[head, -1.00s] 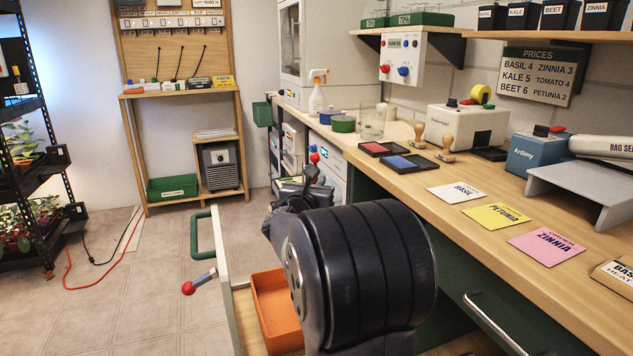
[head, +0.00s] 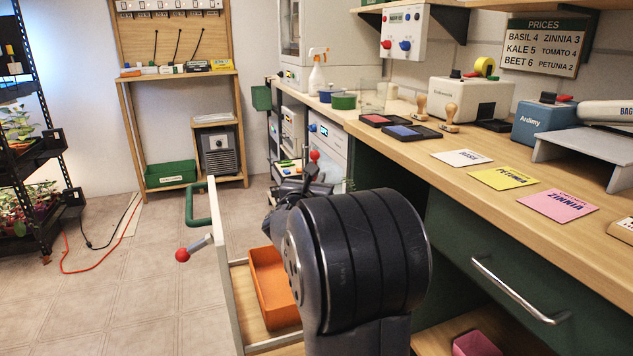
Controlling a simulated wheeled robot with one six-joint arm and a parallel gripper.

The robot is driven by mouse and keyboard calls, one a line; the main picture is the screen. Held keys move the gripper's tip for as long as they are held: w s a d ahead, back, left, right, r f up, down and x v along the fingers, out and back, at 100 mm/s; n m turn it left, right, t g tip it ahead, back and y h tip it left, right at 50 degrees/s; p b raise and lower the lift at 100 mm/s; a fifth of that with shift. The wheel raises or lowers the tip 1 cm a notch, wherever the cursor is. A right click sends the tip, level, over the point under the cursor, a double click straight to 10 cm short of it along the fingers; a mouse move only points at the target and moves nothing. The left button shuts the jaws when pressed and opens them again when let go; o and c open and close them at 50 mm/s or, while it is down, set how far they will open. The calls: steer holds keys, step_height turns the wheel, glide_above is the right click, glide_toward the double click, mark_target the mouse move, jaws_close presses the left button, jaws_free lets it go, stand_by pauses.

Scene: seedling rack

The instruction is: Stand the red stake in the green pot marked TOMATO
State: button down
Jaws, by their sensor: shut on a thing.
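My gripper (head: 305,184) is small and partly hidden behind my own thick black arm link. A red ball-shaped top (head: 314,155) shows just above it and looks like the top of the red stake; the stake's lower part is hidden. The jaws are shut on it, though the fingertips are not clear. No green pot marked TOMATO can be made out in this view.
An open drawer (head: 222,262) with a green handle holds an orange bin (head: 272,285), left of my arm. A red-knobbed lever (head: 183,255) sticks out beside it. The workbench (head: 440,190) with seed cards runs along the right.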

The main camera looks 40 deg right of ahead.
steer(key=shift+f+b, duration=2.4)
steer(key=shift+b, duration=0.15)
steer(key=c, duration=1.5)
jaws_free()
steer(key=shift+a, duration=0.1)
steer(key=p+v, duration=0.2)
steer(key=v, duration=0.8)
steer(key=shift+s+a, duration=0.15)
steer(key=shift+s, duration=0.15)
